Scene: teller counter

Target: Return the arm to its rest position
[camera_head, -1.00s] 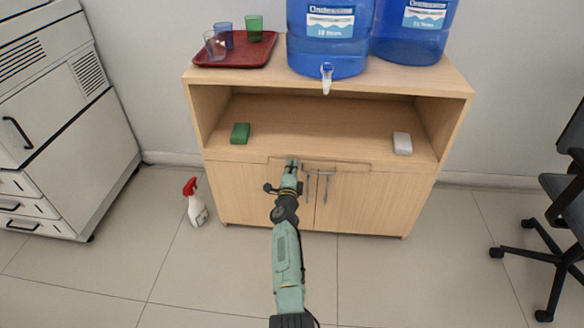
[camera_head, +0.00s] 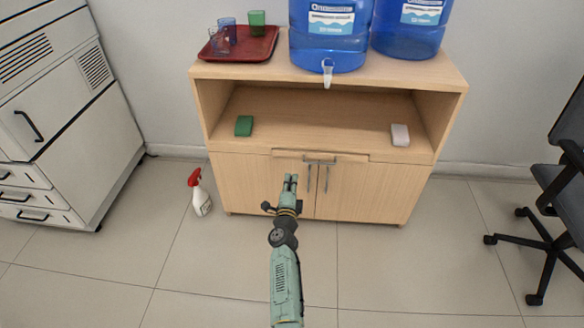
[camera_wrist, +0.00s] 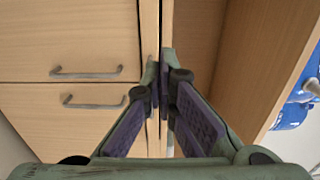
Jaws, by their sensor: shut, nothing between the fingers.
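My gripper (camera_head: 290,180) is in front of the cabinet doors in the head view, at the end of my green arm. It is empty. In the wrist view its fingers (camera_wrist: 163,90) come together at the tips, with the cabinet front beyond them. The wooden cabinet (camera_head: 375,192) stands against the wall, its two doors closed, with vertical metal handles beside the gripper. The drawer (camera_head: 345,157) above the doors has a small handle; it looks closed or nearly so.
On the open shelf lie a green block (camera_head: 244,126) and a white block (camera_head: 400,135). A red tray (camera_head: 262,52) with cups and blue water jugs (camera_head: 330,52) stand on top. A spray bottle (camera_head: 200,197) is on the floor at left, an office chair (camera_head: 560,200) at right. Floor in front is clear.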

